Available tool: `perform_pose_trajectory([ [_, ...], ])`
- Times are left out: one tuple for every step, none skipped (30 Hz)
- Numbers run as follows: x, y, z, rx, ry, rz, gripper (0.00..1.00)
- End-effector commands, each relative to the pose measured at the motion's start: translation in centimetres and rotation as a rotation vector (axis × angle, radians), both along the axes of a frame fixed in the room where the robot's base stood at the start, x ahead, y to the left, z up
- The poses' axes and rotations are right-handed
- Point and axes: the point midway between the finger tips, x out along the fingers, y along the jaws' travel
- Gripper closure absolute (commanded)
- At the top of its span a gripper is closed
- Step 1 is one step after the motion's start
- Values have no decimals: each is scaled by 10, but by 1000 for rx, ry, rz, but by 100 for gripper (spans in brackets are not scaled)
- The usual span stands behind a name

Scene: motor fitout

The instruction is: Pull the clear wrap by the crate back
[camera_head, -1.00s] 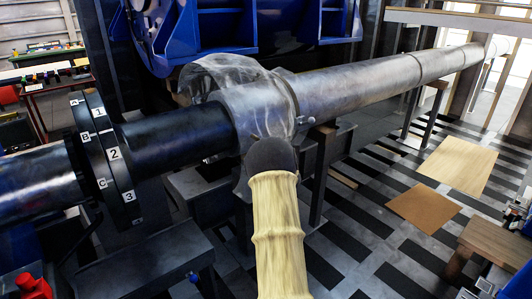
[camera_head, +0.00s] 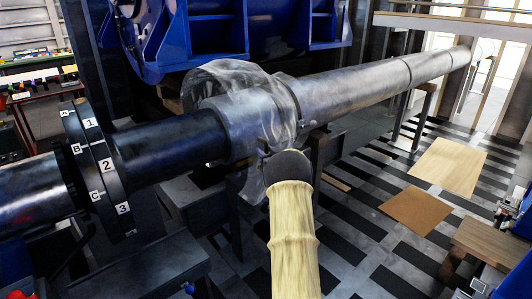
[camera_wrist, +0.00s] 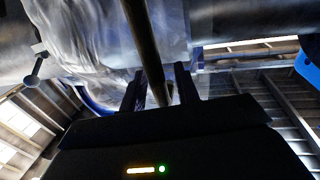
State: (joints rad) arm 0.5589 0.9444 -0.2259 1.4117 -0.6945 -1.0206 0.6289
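The clear wrap (camera_head: 232,78) is a crumpled, see-through film draped around the large grey shaft (camera_head: 350,88), mostly over its thick collar, with a fold hanging below. My arm's yellow sleeve and dark end cover part of the hanging fold in the head view, and my gripper is hidden there. In the wrist view, the wrap (camera_wrist: 85,45) spreads over the shaft at upper left. My gripper (camera_wrist: 160,75) has its two dark fingers apart, just below the shaft and wrap. A brown bar shows between them; I cannot tell whether they touch it or the film.
A black disc with lettered and numbered labels (camera_head: 98,165) is on the shaft at left. Blue machinery (camera_head: 215,30) stands behind. A brown thing, perhaps the crate (camera_head: 171,94), shows partly behind the shaft. Dark supports stand below; floor with two boards (camera_head: 415,210) lies right.

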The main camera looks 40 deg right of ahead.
Motion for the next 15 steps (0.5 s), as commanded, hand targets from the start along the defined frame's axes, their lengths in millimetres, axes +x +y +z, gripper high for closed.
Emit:
perform_pose_trajectory([
  [0,0,0,0,1,0,64],
  [0,0,0,0,1,-1,64],
  [0,-1,0,0,1,-1,64],
  [-1,-1,-1,0,1,-2,64],
  [-1,-1,-1,0,2,-2,64],
  [-1,-1,-1,0,2,-2,64],
  [-1,-1,-1,0,2,-2,64],
  [-1,-1,-1,0,2,-3,64],
  [-2,-2,-1,0,2,-3,64],
  [-2,-2,-1,0,2,-3,64],
  [-3,-2,-1,0,3,-3,64],
  [-5,-2,-1,0,3,-4,64],
  [-7,-2,-1,0,3,-4,64],
  [-9,-2,-1,0,3,-4,64],
  [-13,-2,-1,0,2,-4,64],
])
